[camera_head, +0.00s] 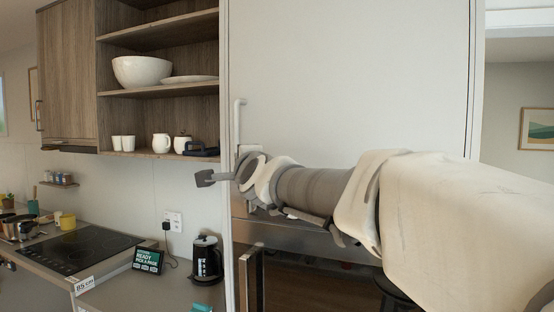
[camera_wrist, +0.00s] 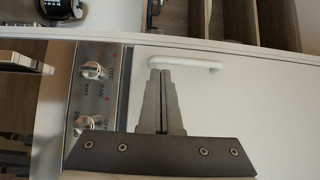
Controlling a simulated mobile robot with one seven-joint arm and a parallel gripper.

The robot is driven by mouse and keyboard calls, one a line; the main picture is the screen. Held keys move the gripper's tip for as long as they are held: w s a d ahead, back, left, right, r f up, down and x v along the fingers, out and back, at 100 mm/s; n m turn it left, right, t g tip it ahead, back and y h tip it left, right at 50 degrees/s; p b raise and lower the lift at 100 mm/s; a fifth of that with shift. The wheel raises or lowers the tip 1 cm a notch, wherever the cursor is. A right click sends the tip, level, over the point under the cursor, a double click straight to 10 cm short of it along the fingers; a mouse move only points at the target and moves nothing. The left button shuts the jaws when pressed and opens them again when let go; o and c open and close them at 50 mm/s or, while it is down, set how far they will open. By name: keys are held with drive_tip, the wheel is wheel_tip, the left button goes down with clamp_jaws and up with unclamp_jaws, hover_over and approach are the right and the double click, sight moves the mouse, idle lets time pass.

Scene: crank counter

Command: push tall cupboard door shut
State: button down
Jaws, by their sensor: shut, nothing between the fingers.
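The tall cupboard door (camera_head: 345,75) is a large, plain white panel that fills the middle of the head view. Its white upright handle (camera_head: 239,118) is near its left edge. In the wrist view the door (camera_wrist: 255,100) fills the right side, with the handle (camera_wrist: 190,62) just beyond the fingertips. My gripper (camera_head: 205,178) is shut and empty, below and left of the handle in the head view. The fingers (camera_wrist: 160,72) point toward the door's handle-side edge. I cannot tell whether they touch the door or how wide any gap is. My arm hides the lower right of the door.
An oven with knobs (camera_wrist: 93,70) is below the door. Open wooden shelves (camera_head: 165,92) with white crockery are to the left. A black kettle (camera_head: 207,258), a small sign (camera_head: 148,261) and a black hob (camera_head: 75,250) are on the counter below.

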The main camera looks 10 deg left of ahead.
drive_tip(key=s+d+f+n+g+h, duration=0.3)
drive_tip(key=s+d+f+n+g, duration=0.2)
drive_tip(key=s+d+f, duration=0.9)
drive_tip(key=s+d+f+n+g+h, duration=0.4)
drive_tip(key=s+d+f+n, duration=0.4)
drive_tip(key=s+d+f, duration=0.6)
drive_tip(key=s+d+g, duration=0.1)
drive_tip(key=s+d, duration=0.1)
drive_tip(key=s, duration=0.2)
drive_tip(key=shift+f+g+h, duration=0.25)
drive_tip(key=shift+g+h, duration=0.05)
drive_tip(key=shift+g, duration=0.1)
drive_tip(key=shift+s+d, duration=0.1)
